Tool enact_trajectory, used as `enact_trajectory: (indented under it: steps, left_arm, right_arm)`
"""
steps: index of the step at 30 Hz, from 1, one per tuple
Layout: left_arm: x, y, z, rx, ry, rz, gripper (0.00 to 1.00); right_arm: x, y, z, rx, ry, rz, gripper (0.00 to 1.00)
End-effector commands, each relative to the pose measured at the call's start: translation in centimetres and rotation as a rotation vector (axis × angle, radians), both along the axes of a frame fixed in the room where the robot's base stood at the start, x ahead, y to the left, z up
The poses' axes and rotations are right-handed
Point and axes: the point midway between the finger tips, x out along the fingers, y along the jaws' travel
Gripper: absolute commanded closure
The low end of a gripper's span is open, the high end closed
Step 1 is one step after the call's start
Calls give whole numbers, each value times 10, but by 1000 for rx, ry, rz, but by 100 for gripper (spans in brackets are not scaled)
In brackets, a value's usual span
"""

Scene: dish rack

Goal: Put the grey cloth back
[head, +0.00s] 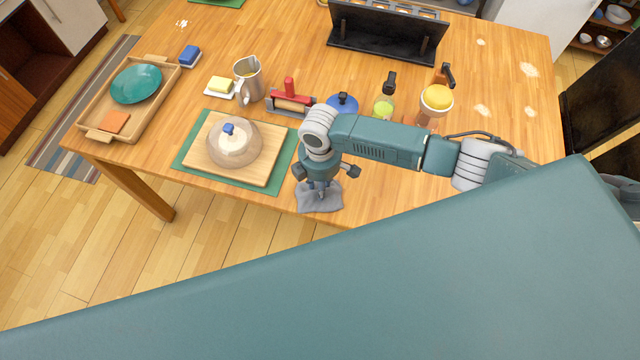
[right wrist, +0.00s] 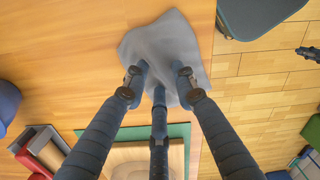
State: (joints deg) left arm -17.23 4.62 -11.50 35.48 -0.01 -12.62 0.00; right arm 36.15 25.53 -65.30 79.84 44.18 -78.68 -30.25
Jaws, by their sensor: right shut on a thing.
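The grey cloth (head: 318,203) is at the front edge of the wooden table, just right of the green mat. My right gripper (head: 320,190) is above it, pointing down, with its fingers closed on the cloth. In the right wrist view the cloth (right wrist: 165,42) is bunched around the fingertips of my right gripper (right wrist: 160,75), near the table edge. I cannot tell whether the cloth still touches the table. My left gripper is not in view.
A glass dome (head: 233,143) stands on a wooden board on the green mat (head: 189,153). A wooden tray (head: 92,118) with a teal plate is at the left. A red-handled tool (head: 290,97), a blue-lidded thing (head: 343,103) and a yellow-topped cup (head: 436,98) stand behind my right arm.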

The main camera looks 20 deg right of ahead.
Motion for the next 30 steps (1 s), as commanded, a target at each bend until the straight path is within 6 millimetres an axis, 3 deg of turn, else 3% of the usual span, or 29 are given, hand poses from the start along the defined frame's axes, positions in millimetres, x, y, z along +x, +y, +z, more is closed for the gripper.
enact_trajectory:
  steps: [6,7,10,22,30]
  left_arm:
    - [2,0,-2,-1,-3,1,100]
    - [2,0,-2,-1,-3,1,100]
    - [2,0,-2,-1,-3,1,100]
    - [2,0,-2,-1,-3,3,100]
    - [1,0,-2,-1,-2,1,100]
  right_arm:
    - [0,0,-4,0,0,0,94]
    - [0,0,-4,0,0,0,71]
    - [0,0,-3,0,0,0,52]
    - [1,1,4,1,-1,1,51]
    - [1,0,55,2,-5,2,51]
